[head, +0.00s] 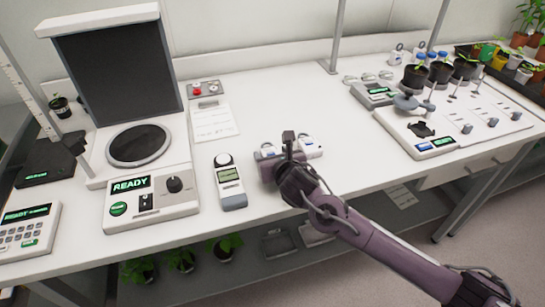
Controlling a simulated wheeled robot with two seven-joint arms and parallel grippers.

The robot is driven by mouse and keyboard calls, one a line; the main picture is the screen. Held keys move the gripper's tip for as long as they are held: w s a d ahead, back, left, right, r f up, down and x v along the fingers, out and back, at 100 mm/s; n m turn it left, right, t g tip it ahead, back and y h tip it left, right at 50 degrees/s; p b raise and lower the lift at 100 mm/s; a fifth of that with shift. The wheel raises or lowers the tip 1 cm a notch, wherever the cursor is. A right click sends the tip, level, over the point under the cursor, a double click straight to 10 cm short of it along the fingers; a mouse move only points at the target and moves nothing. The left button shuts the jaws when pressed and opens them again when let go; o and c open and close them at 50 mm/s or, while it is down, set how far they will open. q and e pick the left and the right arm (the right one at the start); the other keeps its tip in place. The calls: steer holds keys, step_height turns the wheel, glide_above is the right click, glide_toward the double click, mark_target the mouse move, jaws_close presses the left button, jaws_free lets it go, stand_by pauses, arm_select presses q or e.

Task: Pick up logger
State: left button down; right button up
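My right gripper (287,152) is over the front middle of the white bench, its arm coming in from the lower right. Small white devices with blue marks, which may be loggers, lie right by it. One device (312,146) shows just right of the gripper, and another (267,151) shows at its left, partly hidden. The gripper covers part of this spot, so I cannot tell whether it touches or holds one, or how far its fingers are apart. A handheld meter (231,184) with a white dome and a screen lies to the left. My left gripper is out of view.
A large instrument (150,205) reading READY stands at left, with a keypad unit (27,230) beside it. A paper sheet (212,122) and a red-button box (204,91) lie behind the meter. A white tray station (437,146) with potted seedlings is at right. The bench's back middle is clear.

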steer(key=c, duration=0.8)
steer(key=shift+c, duration=0.2)
